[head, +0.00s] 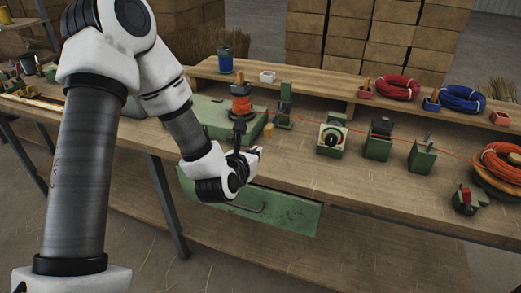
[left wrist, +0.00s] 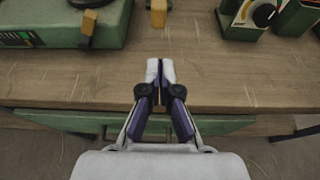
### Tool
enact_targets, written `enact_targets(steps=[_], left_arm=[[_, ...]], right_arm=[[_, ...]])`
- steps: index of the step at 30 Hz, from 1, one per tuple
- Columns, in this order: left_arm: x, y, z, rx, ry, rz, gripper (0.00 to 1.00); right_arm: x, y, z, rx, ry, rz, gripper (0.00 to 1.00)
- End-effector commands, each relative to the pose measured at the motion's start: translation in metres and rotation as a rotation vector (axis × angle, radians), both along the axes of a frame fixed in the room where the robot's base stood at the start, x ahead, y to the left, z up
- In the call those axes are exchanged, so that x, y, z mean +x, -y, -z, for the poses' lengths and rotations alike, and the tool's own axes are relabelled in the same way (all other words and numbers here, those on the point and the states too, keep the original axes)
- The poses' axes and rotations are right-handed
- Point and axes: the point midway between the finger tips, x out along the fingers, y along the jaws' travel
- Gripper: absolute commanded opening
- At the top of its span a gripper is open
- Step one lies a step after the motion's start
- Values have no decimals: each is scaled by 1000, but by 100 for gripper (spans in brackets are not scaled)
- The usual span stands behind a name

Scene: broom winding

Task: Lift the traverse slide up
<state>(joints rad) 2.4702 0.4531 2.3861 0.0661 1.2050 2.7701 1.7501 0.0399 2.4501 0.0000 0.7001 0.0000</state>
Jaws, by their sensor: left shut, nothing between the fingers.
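My left gripper (head: 256,154) is shut and empty, near the front edge of the workbench. In the left wrist view its fingertips (left wrist: 160,72) meet over the bare front of the bench. A green upright stand with a dark block (head: 285,90), which looks like the traverse slide, stands beyond the gripper, apart from it. It stands right of the orange-wound spool (head: 241,102) on the green winding machine (head: 209,113). My right gripper is out of view.
A green dial unit (head: 331,138) and further green stands (head: 378,140) line the bench to the right, with an orange wire running across them to an orange coil (head: 503,160). A raised shelf (head: 330,88) behind holds spools and coils. The bench front is mostly clear.

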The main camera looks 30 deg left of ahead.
Motion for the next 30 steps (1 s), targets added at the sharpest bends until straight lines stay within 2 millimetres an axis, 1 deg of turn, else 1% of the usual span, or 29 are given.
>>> enact_targets(steps=[9, 13, 18, 26, 29, 30], left_arm=[[57, -14, 20, 3, -2, 1, 0], [73, -17, 26, 2, -2, 2, 0], [80, -19, 29, 1, 0, 1, 0], [80, -19, 28, 0, -1, 1, 0], [80, -19, 19, 1, 0, 0, 0], [80, -19, 12, 1, 0, 0, 0]], right_arm=[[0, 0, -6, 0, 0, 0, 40], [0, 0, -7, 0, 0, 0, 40], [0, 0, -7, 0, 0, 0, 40], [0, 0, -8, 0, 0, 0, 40], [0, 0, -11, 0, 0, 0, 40], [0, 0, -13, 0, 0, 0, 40]])
